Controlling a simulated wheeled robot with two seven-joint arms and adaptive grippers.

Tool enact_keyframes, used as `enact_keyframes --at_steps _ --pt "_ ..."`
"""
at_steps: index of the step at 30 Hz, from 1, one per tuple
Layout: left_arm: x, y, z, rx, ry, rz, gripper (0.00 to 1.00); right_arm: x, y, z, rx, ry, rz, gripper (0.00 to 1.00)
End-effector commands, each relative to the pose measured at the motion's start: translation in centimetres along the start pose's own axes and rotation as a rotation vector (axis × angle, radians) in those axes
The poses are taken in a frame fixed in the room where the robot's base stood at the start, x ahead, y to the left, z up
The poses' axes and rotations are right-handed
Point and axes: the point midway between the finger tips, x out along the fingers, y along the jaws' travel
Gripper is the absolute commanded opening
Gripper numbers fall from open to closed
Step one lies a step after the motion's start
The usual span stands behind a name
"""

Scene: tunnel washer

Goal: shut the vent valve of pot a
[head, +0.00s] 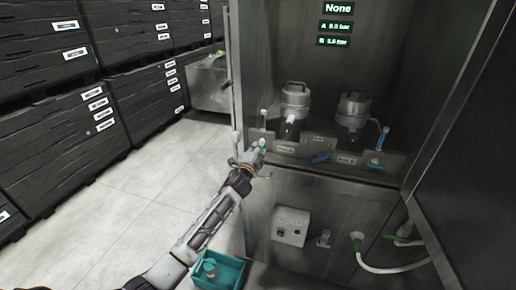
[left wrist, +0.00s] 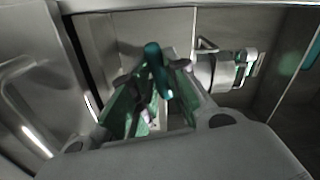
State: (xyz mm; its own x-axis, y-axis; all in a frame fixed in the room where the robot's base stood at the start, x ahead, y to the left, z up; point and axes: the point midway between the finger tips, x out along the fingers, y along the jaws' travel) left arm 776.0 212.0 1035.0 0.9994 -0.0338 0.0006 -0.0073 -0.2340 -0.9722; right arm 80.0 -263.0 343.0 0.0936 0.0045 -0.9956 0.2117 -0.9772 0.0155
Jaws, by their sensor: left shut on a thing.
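Two metal pots stand on the washer's ledge in the head view, the left one (head: 294,100) and the right one (head: 352,108). Small plates on the ledge are too blurred to read, so I cannot tell by label which is pot a. My left gripper (head: 259,147) is at the ledge's left end, left of and below the left pot. It is shut on a teal valve handle, which shows between its green-padded fingers in the left wrist view (left wrist: 155,62). The gripper mostly hides this valve in the head view. My right gripper is not in view.
A blue handle (head: 321,158) and a teal handle (head: 376,167) are on the ledge. A display (head: 336,27) above gives readings for A and B. Below are a control box (head: 290,226) and a hose (head: 385,266). A teal crate (head: 232,271) stands on the floor.

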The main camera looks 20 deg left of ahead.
Motion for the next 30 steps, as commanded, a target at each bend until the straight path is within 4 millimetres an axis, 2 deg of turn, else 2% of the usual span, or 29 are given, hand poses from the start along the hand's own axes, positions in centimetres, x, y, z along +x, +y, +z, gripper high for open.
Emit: enact_keyframes --at_steps 3,9,21,22,30 --pt "0.0 -0.1 0.0 0.142 0.000 0.002 0.00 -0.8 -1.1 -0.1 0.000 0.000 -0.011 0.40" --pt "0.0 -0.1 -0.1 0.294 0.001 0.002 0.00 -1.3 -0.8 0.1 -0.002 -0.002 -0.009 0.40" --pt "0.0 0.0 0.0 0.342 0.000 0.000 0.01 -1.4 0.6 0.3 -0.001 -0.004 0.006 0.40" --pt "0.0 0.0 0.0 0.342 0.000 0.001 0.21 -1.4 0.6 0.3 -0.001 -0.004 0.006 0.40" --pt "0.0 0.0 0.0 0.339 0.000 0.001 0.56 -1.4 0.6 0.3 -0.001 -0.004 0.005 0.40"
